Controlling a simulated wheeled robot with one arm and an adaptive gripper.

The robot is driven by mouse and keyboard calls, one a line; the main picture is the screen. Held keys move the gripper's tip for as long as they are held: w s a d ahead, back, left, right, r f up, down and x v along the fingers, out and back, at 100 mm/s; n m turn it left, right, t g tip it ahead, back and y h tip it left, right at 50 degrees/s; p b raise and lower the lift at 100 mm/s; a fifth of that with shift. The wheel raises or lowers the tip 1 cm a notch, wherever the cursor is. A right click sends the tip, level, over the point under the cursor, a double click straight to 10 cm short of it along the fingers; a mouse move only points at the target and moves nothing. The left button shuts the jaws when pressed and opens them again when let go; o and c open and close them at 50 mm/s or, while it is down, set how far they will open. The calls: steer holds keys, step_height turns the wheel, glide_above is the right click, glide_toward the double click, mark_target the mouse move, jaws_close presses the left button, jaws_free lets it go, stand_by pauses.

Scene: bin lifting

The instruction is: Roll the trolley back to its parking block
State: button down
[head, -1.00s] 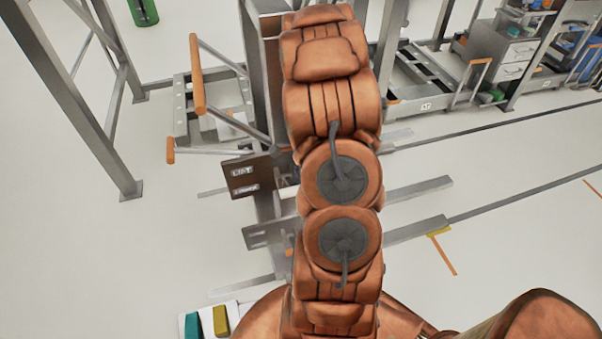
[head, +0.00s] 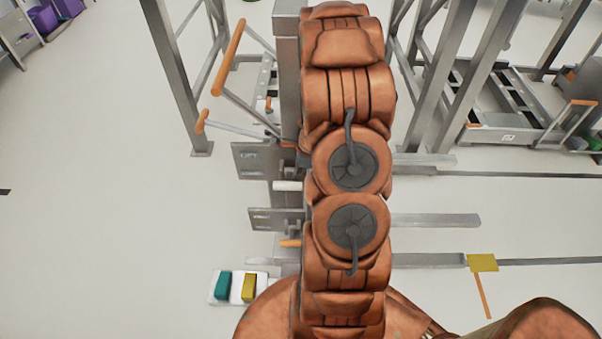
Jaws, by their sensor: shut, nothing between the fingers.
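A low grey wheeled frame with a dark slatted top and an orange-topped handle, likely the trolley (head: 497,135), stands at the right. A small label is on its near side. I cannot tell whether this is the parking block. My copper-coloured arm runs up the middle of the head view. My gripper is not in view.
A grey mast (head: 288,80) with orange-tipped levers (head: 228,58) and brackets stands left of my arm, partly hidden by it. Floor rails (head: 435,220) run to the right. A white tray (head: 236,290) holds teal and yellow blocks. Purple bins (head: 45,18) are far left. The left floor is clear.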

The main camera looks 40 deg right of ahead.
steer(key=shift+w+a, duration=0.3)
steer(key=shift+w+a+r, duration=0.1)
stand_by(0.3)
steer(key=s+d+r, duration=0.5)
steer(key=r, duration=0.4)
steer(key=shift+r+b, duration=0.25)
steer(key=shift+b, duration=0.15)
